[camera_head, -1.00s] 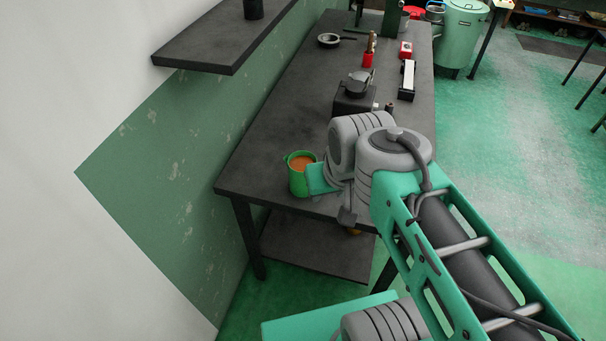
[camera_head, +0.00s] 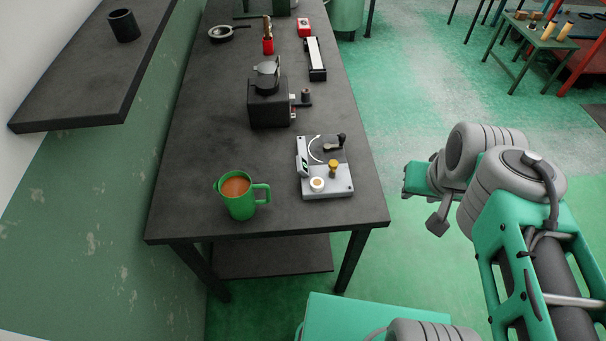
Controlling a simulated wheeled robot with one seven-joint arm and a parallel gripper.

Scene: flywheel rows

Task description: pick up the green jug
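The green jug (camera_head: 240,206) stands upright near the front left corner of the dark table (camera_head: 185,214). It holds something orange-brown, and its handle points right. My arm is at the right of the view, off the table's right side and well apart from the jug. The end of my arm shows beyond the table edge over the green floor, but the gripper's fingers cannot be made out, so I cannot tell whether it is open or shut.
A grey device with small knobs (camera_head: 340,183) stands right of the jug. Behind it are a black box machine (camera_head: 268,107), a red holder (camera_head: 268,45), a white-topped bar (camera_head: 315,58) and a pan (camera_head: 222,34). A dark shelf (camera_head: 75,85) with a black cup (camera_head: 124,25) juts out at upper left.

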